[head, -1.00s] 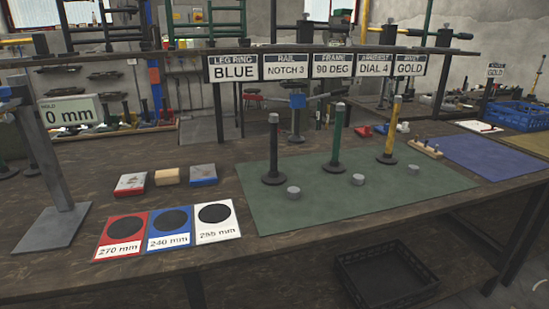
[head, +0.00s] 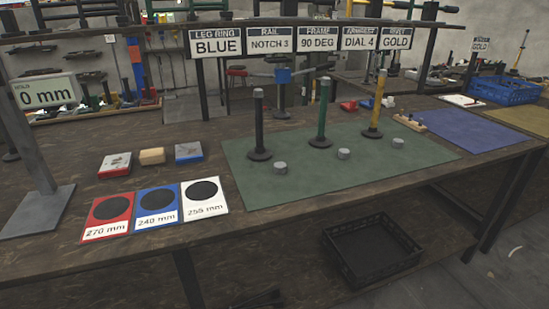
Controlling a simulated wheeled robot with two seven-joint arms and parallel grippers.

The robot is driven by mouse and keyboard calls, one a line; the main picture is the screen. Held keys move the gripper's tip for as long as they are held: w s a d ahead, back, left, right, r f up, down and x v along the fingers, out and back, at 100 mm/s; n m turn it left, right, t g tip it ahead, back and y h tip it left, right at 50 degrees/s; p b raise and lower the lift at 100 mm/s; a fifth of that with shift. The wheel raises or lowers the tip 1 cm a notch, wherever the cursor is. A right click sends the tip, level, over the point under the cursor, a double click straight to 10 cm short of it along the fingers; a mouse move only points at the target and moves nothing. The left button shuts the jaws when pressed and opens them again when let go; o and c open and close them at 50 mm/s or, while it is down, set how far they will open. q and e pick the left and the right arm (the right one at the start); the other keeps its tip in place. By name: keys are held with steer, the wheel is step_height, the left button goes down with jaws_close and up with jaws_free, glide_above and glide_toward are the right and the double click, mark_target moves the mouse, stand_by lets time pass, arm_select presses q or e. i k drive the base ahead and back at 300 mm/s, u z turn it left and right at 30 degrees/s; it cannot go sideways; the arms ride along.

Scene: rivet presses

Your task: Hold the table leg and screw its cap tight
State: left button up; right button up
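Three table legs stand upright on round dark bases on a green mat (head: 300,185): a black leg (head: 259,125), a green leg (head: 323,112) and a yellow leg (head: 375,108). Small grey cylinders that look like caps lie on the mat in front of them: a left cap (head: 280,168), a middle cap (head: 344,154) and a right cap (head: 398,143). Each cap is apart from the legs. Neither of my grippers is clearly in view, and nothing touches the legs or caps.
Red, blue and white pads (head: 157,222) marked 270, 240 and 255 mm lie left of the mat. A gauge post (head: 38,150) reads 0 mm. Signs (head: 217,47) hang above, one reading LEG RING BLUE. A black crate (head: 372,255) sits below the table's front edge.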

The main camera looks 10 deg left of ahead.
mark_target(260, 153)
steer(key=u, duration=1)
steer(key=i, duration=0.4)
steer(key=z, duration=1.65)
